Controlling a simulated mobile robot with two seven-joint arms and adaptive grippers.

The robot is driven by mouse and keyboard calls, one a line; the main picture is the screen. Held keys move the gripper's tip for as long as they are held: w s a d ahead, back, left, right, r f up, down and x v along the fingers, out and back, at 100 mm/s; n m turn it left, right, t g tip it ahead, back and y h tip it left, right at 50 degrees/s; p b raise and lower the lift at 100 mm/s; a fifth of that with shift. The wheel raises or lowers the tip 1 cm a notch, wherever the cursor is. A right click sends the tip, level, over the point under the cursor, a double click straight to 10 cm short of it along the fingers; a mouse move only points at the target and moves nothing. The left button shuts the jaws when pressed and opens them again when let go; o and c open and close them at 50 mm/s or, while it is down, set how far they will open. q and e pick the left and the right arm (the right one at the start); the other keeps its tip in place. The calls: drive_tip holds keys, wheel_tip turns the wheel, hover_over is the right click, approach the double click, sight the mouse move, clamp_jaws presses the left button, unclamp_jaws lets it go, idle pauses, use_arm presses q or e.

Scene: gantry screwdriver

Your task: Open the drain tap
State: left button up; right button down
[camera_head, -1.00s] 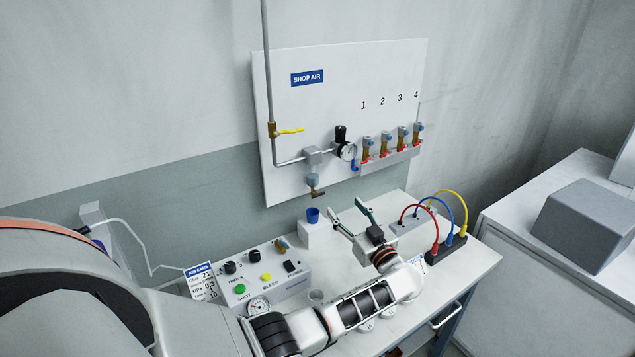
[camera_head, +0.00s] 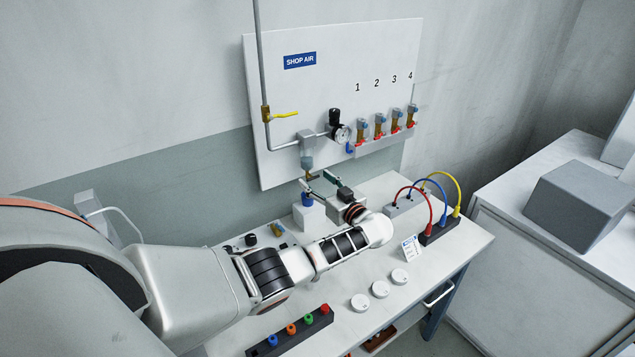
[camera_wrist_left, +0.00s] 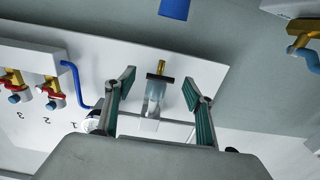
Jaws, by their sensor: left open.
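The drain tap (camera_head: 312,177) is a small brass fitting with a dark cross handle under the clear filter bowl (camera_head: 307,161) on the shop air panel. In the left wrist view, seen upside down, the tap (camera_wrist_left: 157,76) and the bowl (camera_wrist_left: 153,98) appear between my fingers. My left gripper (camera_head: 316,180) is open and empty close to the tap, its two green-padded fingers spread; it also shows in the wrist view (camera_wrist_left: 158,80). I cannot tell whether a finger touches the tap. My right gripper is in neither view.
A blue cup (camera_head: 307,199) stands on a white block (camera_head: 308,217) below the tap. The panel (camera_head: 282,100) carries a yellow-handled valve (camera_head: 284,115), a gauge (camera_head: 341,134) and several numbered valves to the right. Coloured cables (camera_head: 443,196) arch over the bench at right.

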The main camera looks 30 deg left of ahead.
use_arm(q)
drive_tip(key=c, duration=1.1)
